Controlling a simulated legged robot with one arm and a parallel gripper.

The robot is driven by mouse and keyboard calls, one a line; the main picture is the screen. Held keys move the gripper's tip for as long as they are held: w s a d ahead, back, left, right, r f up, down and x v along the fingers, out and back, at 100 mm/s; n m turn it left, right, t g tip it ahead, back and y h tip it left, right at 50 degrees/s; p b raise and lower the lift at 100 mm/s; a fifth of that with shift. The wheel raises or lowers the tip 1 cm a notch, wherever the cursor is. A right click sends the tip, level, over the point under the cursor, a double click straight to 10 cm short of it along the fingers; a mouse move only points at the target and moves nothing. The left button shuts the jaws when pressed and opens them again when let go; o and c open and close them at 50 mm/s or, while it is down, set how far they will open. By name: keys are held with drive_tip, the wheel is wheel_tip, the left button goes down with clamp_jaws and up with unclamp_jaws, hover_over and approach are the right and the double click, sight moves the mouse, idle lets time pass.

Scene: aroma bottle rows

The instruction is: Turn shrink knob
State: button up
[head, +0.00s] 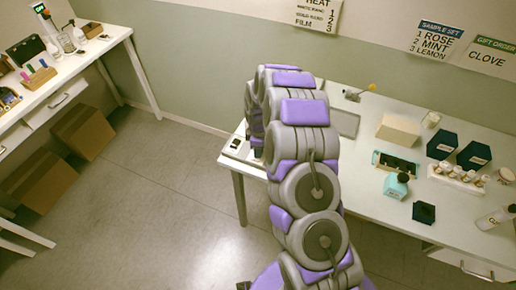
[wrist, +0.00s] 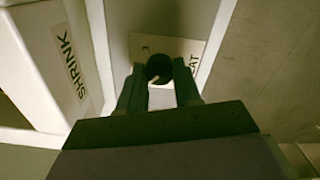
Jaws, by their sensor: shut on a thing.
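In the wrist view, a dark round knob (wrist: 159,68) with a pale pointer mark sits on a cream label plate whose visible letters end in "AT" (wrist: 193,66). My gripper (wrist: 160,83) has its two dark fingers on either side of the knob and is shut on it. A white box labelled "SHRINK" (wrist: 72,62) stands at the left of the wrist view. In the head view, my arm hides my gripper and the knob; a small dark item on a pale surface (head: 235,143) shows left of the arm.
In the head view, the white table (head: 372,172) runs right of my arm. Another table (head: 87,62) stands at far left, with open floor between.

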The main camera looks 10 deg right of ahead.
drive_tip(key=shift+w, duration=0.1)
drive_tip(key=o, duration=1)
drive_tip(key=shift+o, duration=0.2)
drive_tip(key=shift+r, duration=0.1)
wheel_tip(320, 180, up, 17)
drive_tip(key=p, duration=0.1)
